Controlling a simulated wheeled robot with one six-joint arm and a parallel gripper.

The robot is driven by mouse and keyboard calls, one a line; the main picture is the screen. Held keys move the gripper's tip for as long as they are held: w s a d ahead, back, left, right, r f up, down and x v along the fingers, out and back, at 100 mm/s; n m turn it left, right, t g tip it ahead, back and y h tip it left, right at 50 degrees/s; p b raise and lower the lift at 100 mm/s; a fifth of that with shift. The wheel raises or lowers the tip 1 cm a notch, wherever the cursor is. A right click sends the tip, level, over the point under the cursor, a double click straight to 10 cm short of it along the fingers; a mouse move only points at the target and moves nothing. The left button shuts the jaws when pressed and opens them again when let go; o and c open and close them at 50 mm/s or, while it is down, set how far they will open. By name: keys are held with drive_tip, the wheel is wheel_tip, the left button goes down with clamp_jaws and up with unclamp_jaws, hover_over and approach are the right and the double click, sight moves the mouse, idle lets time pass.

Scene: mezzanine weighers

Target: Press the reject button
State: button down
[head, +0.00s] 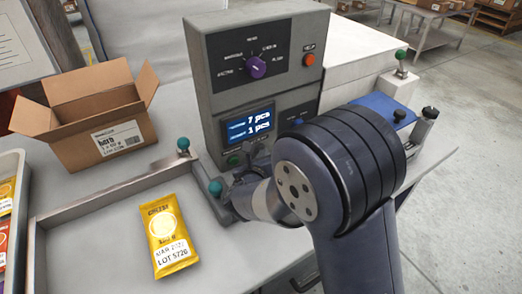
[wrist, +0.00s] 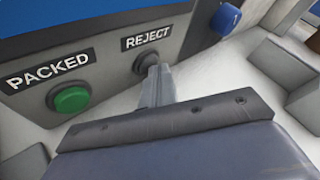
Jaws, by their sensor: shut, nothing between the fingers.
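The reject button (wrist: 146,62) is a dark round button under a REJECT label (wrist: 147,37) in the wrist view. My gripper (wrist: 156,78) is shut and empty, its tips right at the lower edge of the button and covering part of it. I cannot tell whether they touch it. A green button (wrist: 70,99) under a PACKED label (wrist: 48,71) is to the left. In the head view my gripper (head: 241,176) is low at the front of the grey control box (head: 213,85); the reject button is hidden there behind my arm.
The box carries a lit display (head: 249,124), a purple knob (head: 256,67) and a red button (head: 308,59). A yellow pouch (head: 168,238) lies in the tray at left. An open carton (head: 88,110) stands behind it. Teal-knobbed posts (head: 216,187) stand near my gripper.

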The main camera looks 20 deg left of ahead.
drive_tip(key=shift+s+d, duration=0.1)
drive_tip(key=shift+s+d+b, duration=0.3)
drive_tip(key=shift+s+d, duration=0.15)
drive_tip(key=shift+d, duration=0.05)
drive_tip(key=shift+s+d+b, duration=0.75)
drive_tip(key=shift+s+d, duration=0.9)
drive_tip(key=shift+d, duration=0.25)
drive_tip(key=shift+w+a+p, duration=0.4)
drive_tip(key=shift+w+a, duration=0.35)
drive_tip(key=shift+a, duration=0.1)
drive_tip(key=shift+s+d+r+p, duration=0.1)
drive_tip(key=shift+d+r+p, duration=0.05)
drive_tip(key=shift+p, duration=0.45)
drive_tip(key=shift+s+d+b, duration=0.45)
drive_tip(key=shift+s+d, duration=0.5)
drive_tip(key=shift+d, duration=0.15)
drive_tip(key=shift+s+d+b, duration=0.4)
drive_tip(key=shift+s+d, duration=0.5)
drive_tip(key=shift+d, duration=0.2)
